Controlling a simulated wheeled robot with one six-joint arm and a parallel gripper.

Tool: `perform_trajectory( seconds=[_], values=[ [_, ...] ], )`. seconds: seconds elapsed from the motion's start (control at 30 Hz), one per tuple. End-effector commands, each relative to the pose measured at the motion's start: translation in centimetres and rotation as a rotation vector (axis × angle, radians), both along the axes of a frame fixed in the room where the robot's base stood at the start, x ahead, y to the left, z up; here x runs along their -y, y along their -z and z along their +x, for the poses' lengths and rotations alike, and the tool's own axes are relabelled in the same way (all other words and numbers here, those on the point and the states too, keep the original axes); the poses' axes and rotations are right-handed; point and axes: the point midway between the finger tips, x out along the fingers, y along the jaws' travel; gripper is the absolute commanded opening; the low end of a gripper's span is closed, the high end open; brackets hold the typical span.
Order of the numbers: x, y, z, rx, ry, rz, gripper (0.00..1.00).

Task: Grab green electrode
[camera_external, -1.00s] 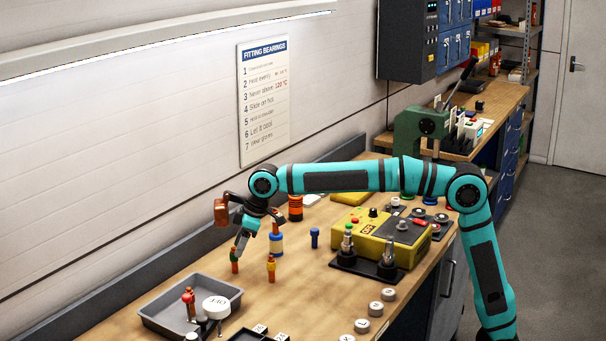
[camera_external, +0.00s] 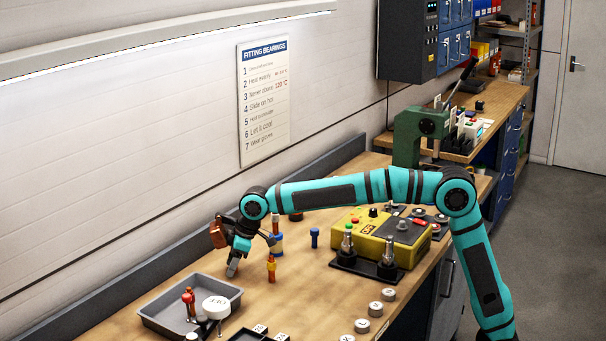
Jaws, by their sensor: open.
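My gripper (camera_external: 252,256) is open and low over the wooden bench, tilted, with its fingers spread apart and nothing seen between them. One finger reaches close to the bench top. I cannot make out a clearly green electrode; a slim orange-topped peg that stood here earlier is now hidden behind my gripper. A yellow electrode-like peg with orange parts (camera_external: 271,268) stands upright just right of the lower finger, apart from it as far as I can tell.
A grey tray (camera_external: 160,322) holding a red-topped peg stands front left. A yellow control box (camera_external: 378,238) and a black base with metal posts (camera_external: 345,262) are right.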

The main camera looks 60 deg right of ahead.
Motion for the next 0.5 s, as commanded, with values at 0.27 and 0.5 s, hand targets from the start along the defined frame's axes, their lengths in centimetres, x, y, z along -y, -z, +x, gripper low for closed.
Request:
perform_trajectory(
  seconds=[0.27,0.5],
  values=[
    [0.02,-0.01,0.00,0.000,0.000,0.000,0.00],
    [0.01,-0.13,0.00,0.001,0.000,0.001,0.00]
  ],
)
